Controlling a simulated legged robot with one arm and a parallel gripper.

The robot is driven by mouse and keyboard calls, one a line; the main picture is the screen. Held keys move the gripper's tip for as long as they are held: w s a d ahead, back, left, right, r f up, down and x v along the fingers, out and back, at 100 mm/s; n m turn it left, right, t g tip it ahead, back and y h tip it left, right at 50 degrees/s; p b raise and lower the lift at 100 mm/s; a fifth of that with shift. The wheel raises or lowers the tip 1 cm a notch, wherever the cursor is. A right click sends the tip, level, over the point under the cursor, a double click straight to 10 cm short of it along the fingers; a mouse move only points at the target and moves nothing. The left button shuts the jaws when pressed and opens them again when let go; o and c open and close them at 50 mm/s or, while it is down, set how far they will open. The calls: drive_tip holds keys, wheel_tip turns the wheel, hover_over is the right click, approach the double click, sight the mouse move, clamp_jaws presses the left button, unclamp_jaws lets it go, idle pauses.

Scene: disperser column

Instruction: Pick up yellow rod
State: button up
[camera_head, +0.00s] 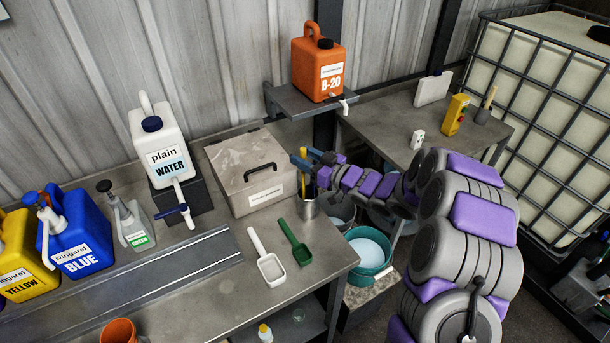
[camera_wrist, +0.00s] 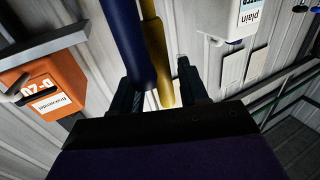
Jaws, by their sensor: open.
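The yellow rod (camera_head: 303,154) stands in a metal cup (camera_head: 309,208) near the right end of the bench. My gripper (camera_head: 312,160) is at the upper part of the rod, with its jaws open. In the wrist view the yellow rod (camera_wrist: 156,55) runs down between the two fingers of my gripper (camera_wrist: 158,80). A dark blue rod (camera_wrist: 128,45) lies beside it, nearer the left finger and partly in front of it. I cannot tell whether a finger touches either rod.
A metal box (camera_head: 234,185) with a black handle stands left of the cup. A white scoop (camera_head: 267,262) and a green scoop (camera_head: 294,245) lie in front. An orange canister (camera_head: 318,72) sits on a shelf behind. A teal bucket (camera_head: 369,258) stands below, right.

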drive_tip(key=shift+a, duration=0.45)
drive_tip(key=shift+c, duration=1.3)
drive_tip(key=shift+d, duration=0.3)
clamp_jaws()
drive_tip(key=shift+a, duration=0.1)
